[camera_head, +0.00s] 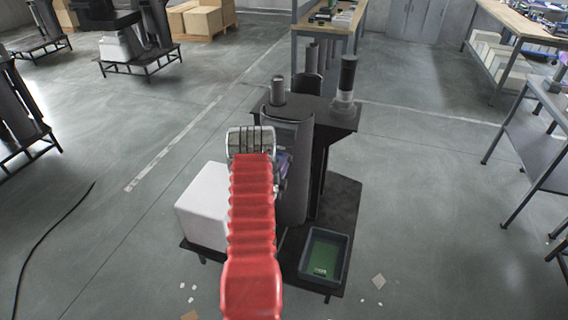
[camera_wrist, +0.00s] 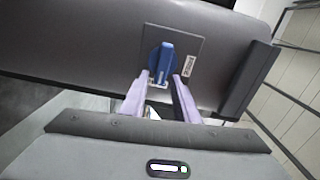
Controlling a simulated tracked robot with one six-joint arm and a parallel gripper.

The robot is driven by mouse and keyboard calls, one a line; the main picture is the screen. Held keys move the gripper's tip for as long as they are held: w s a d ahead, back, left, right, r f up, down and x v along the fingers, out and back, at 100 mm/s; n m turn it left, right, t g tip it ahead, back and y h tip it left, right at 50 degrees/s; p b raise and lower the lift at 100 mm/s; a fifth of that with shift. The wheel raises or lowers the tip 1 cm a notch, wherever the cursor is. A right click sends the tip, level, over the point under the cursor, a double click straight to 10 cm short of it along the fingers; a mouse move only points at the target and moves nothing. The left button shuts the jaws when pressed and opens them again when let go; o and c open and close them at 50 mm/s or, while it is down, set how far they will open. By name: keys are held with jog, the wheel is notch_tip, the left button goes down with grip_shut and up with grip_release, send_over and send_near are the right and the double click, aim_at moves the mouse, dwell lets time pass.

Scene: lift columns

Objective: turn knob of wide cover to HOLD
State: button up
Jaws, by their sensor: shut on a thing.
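In the wrist view a blue knob (camera_wrist: 163,62) sits on a square grey plate on the wide dark grey cover (camera_wrist: 90,45). A small white label with print is to the right of the knob; I cannot read it. My gripper (camera_wrist: 163,82) has its two pale purple fingers closed on the lower part of the knob, one on each side. In the head view the cover (camera_head: 292,180) stands upright as a dark column, and my red arm hides the knob and most of my gripper.
A white box (camera_head: 203,205) stands left of the column on a black base. A dark tray with a green bottom (camera_head: 325,256) lies at the right front. A black-topped cylinder (camera_head: 346,80) stands behind. Open floor surrounds the base, with small scraps in front.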

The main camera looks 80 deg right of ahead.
jog(key=shift+f+m, duration=0.2)
jog(key=shift+m, duration=0.3)
grip_shut()
jog(key=o, duration=0.7)
grip_release()
jog(key=shift+a, duration=0.1)
jog(key=a, duration=0.4)
jog(key=w+a, duration=0.1)
jog(key=a, duration=0.8)
jog(key=shift+w+a, duration=0.15)
jog(key=shift+a, duration=0.2)
